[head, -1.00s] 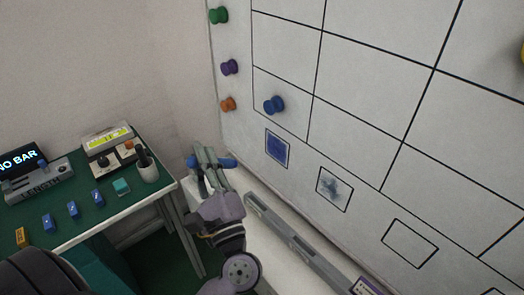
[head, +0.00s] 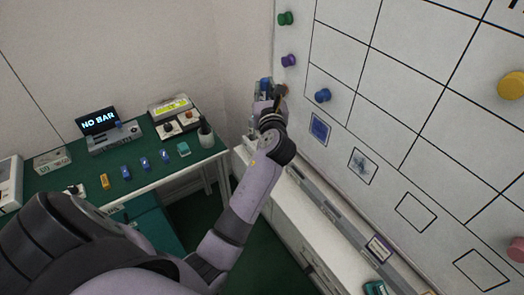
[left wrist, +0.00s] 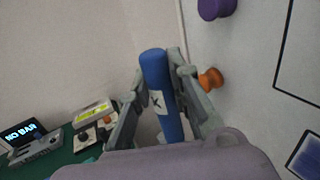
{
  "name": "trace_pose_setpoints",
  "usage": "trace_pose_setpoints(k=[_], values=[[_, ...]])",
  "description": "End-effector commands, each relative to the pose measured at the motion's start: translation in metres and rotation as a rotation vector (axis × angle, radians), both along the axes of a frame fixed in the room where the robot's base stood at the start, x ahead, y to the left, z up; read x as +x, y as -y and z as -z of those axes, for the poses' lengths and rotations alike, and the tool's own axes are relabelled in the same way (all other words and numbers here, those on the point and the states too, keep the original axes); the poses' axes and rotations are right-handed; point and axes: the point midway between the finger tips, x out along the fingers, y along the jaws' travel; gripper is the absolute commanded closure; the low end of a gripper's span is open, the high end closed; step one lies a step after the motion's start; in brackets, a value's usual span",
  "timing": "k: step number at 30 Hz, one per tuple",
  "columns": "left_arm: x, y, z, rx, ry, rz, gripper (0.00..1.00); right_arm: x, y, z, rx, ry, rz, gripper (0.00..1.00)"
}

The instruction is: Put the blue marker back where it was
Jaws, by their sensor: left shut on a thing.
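My left gripper (head: 267,90) is raised at the left edge of the whiteboard (head: 415,75). In the left wrist view its two grey fingers (left wrist: 160,78) are closed around the blue marker (left wrist: 155,68). In the head view only a small blue part of the marker (head: 264,83) shows. The grey tray (head: 318,200) runs along the bottom of the whiteboard, below the gripper. My right gripper is not in view.
An orange magnet (left wrist: 210,79) is just right of the gripper. Purple (head: 289,60), green (head: 286,18) and blue (head: 323,95) magnets are on the board. A green-topped table (head: 75,180) with devices and a dark pen cup (head: 205,133) stands left.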

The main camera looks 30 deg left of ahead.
Motion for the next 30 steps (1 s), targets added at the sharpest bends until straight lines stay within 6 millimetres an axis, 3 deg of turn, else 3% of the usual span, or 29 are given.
trace_pose_setpoints(k=[3, 12, 30], values=[[0.000, 0.001, 0.036, -0.001, -0.011, 0.001, 1.00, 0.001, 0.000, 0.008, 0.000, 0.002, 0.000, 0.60], [-0.001, 0.001, 0.116, 0.001, -0.008, 0.002, 1.00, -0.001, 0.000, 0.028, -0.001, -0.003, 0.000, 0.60], [0.000, 0.000, 0.189, 0.001, -0.003, 0.001, 1.00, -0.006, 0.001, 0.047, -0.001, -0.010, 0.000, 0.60]])
